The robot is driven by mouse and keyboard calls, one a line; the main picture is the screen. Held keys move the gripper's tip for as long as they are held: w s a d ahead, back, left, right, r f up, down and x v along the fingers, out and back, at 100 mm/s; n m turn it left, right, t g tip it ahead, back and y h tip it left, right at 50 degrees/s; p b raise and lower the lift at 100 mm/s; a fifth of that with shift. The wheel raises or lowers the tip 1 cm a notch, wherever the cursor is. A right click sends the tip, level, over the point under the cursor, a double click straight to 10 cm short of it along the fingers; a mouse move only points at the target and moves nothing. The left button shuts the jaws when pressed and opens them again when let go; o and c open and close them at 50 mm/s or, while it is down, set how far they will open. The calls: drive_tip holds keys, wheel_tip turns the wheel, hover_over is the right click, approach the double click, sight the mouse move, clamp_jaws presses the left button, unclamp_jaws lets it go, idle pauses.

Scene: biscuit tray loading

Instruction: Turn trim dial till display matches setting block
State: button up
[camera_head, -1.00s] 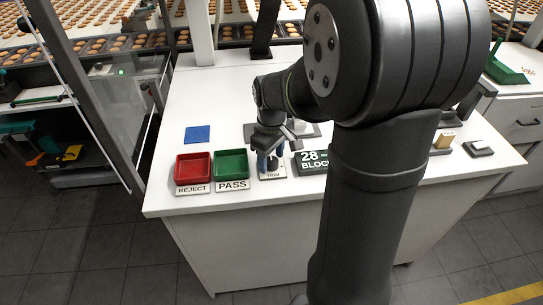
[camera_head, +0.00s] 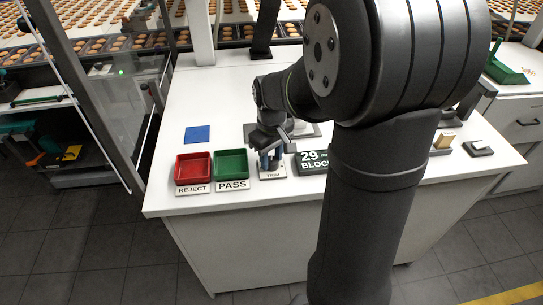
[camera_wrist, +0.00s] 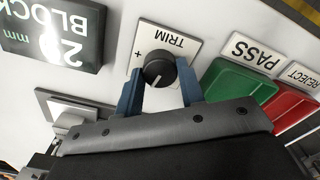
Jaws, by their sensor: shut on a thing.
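The trim dial (camera_wrist: 158,68) is a round black knob with a pale pointer line, on a white plate marked TRIM (camera_wrist: 182,42). My gripper (camera_wrist: 160,72) has its two blue fingers on either side of the dial and is shut on it. In the head view my gripper (camera_head: 270,159) is over the TRIM plate (camera_head: 272,174), and the dial is mostly hidden. The black display (camera_head: 312,161) beside it reads 29 with BLOCK below. In the wrist view the display (camera_wrist: 60,32) appears upside down and reads 29 mm. I cannot tell which thing is the setting block.
A red REJECT tray (camera_head: 193,167) and a green PASS tray (camera_head: 231,164) stand left of the dial. A blue square (camera_head: 197,134) lies behind them. My arm hides the bench's middle right.

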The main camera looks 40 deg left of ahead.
sight(271, 161)
drive_tip(key=m, duration=0.5)
drive_tip(key=shift+m, duration=0.4)
idle(0.3)
drive_tip(key=o, duration=1)
drive_tip(key=shift+r, duration=0.1)
wheel_tip(271, 161, up, 17)
drive_tip(key=shift+r, duration=0.15)
wheel_tip(271, 161, down, 18)
drive_tip(key=shift+r, duration=0.25)
idle(0.4)
